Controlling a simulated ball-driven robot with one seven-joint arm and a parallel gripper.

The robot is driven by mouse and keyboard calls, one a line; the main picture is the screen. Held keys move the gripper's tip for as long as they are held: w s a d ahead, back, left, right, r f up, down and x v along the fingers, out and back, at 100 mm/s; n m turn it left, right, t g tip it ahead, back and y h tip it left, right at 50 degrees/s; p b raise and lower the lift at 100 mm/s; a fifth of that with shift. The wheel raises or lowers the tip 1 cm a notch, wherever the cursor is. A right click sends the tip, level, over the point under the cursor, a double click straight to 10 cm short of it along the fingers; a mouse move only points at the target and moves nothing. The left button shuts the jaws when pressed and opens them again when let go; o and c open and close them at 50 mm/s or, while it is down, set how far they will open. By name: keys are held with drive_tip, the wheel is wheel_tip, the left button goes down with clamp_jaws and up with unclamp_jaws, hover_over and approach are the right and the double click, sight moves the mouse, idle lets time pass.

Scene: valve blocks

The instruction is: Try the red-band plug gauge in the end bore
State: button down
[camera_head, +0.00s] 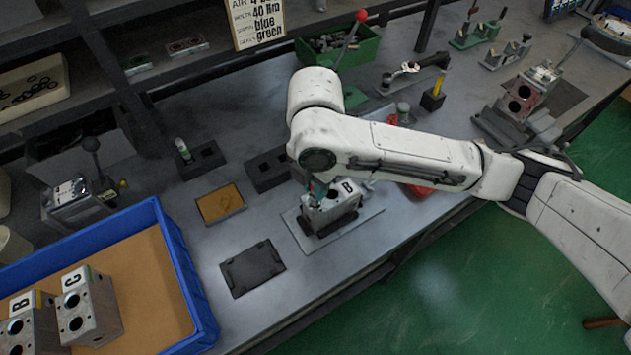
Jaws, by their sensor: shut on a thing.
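A grey metal valve block (335,212) with a white label reading B or 8 stands on a flat grey plate (365,222) at the middle of the bench. My gripper (316,190) is just over the left part of this block, mostly hidden under my white wrist. It is shut on a slim thing, taken as the plug gauge. Only a small teal and reddish patch shows there, so its band is not clear. I cannot tell whether its tip is in a bore or above it. The block's end bore is not clearly seen.
A black holder (268,170) lies behind the block, and another holds a white-and-green gauge (183,150). An orange-lined tray (219,204) and a black mat (252,269) lie left. A blue crate (178,250) holds blocks B and C. A red-knobbed lever (361,16) rises behind.

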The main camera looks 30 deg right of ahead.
drive_tip(key=shift+f+b, duration=1.05)
drive_tip(key=shift+f, duration=0.45)
drive_tip(key=shift+r, duration=0.2)
idle(1.2)
drive_tip(key=shift+r+p, duration=0.5)
drive_tip(key=shift+p, duration=0.1)
wheel_tip(320, 180, up, 6)
drive_tip(key=p, duration=0.5)
